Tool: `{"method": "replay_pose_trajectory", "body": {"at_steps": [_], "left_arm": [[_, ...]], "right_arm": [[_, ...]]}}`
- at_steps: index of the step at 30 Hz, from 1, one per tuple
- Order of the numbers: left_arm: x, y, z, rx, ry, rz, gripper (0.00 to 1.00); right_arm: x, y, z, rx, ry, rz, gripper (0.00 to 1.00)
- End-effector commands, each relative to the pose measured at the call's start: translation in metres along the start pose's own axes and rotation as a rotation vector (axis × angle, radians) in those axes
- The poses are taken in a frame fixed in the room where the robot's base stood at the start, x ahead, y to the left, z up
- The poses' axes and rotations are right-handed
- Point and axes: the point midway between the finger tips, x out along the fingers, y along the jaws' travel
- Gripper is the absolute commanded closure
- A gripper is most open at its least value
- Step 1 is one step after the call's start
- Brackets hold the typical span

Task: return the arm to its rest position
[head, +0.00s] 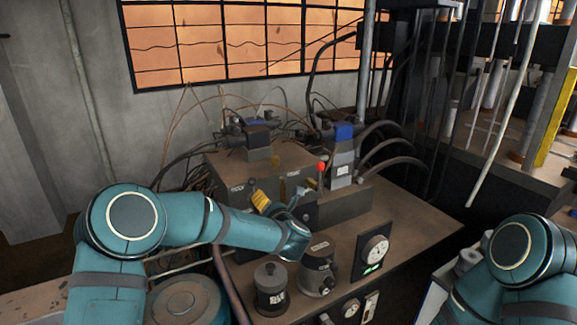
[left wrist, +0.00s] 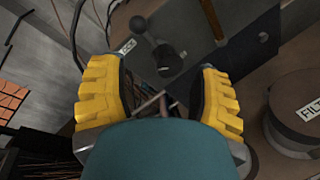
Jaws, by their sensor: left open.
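My left arm (head: 215,225) reaches in from the left over the machine bench. Its gripper (head: 268,203) is beyond the wrist, above the bench near a dark box, and partly hidden by the arm. In the left wrist view the two yellow fingers of my left gripper (left wrist: 163,100) stand wide apart with nothing held between them. A dark lever with a ball knob (left wrist: 138,24) lies beyond the gap. My right arm (head: 520,265) shows at the lower right, bent. Its gripper is out of view. No flap discs are recognisable.
A machine block (head: 240,165) with hoses and valves stands behind the gripper. A red knob (head: 321,167) rises close to its right. Two dark canisters (head: 270,290) (head: 318,268) and a gauge (head: 375,248) are at the front. The bench's right part is clear.

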Motion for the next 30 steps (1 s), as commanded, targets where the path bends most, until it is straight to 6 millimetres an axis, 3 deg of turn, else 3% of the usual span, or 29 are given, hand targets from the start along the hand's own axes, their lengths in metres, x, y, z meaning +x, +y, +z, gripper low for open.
{"method": "replay_pose_trajectory", "body": {"at_steps": [5, 9, 12, 18, 21, 25, 30], "left_arm": [[-0.027, -0.078, -0.073, 0.587, -0.141, -0.29, 0.37], [-0.071, -0.128, -0.143, 1.027, -0.309, -0.536, 0.37], [-0.111, -0.152, -0.195, 1.286, -0.45, -0.706, 0.37], [-0.202, -0.171, -0.286, 1.66, -0.787, -1.015, 0.37], [-0.239, -0.17, -0.316, 1.76, -0.942, -1.124, 0.37], [-0.269, -0.166, -0.338, 1.822, -1.079, -1.204, 0.37], [-0.278, -0.164, -0.345, 1.84, -1.123, -1.228, 0.37]], "right_arm": [[0.001, 0.0, 0.0, 0.0, 0.0, 0.0, 0.53], [0.001, 0.0, 0.0, 0.0, -0.001, 0.0, 0.53], [0.001, 0.0, 0.0, 0.0, -0.001, 0.0, 0.53], [0.001, 0.0, 0.001, -0.001, -0.001, 0.0, 0.53], [0.001, 0.0, 0.001, -0.001, -0.001, 0.0, 0.53], [0.001, 0.0, 0.001, -0.001, -0.001, 0.0, 0.53], [0.001, 0.0, 0.001, -0.001, -0.001, 0.0, 0.53]]}}
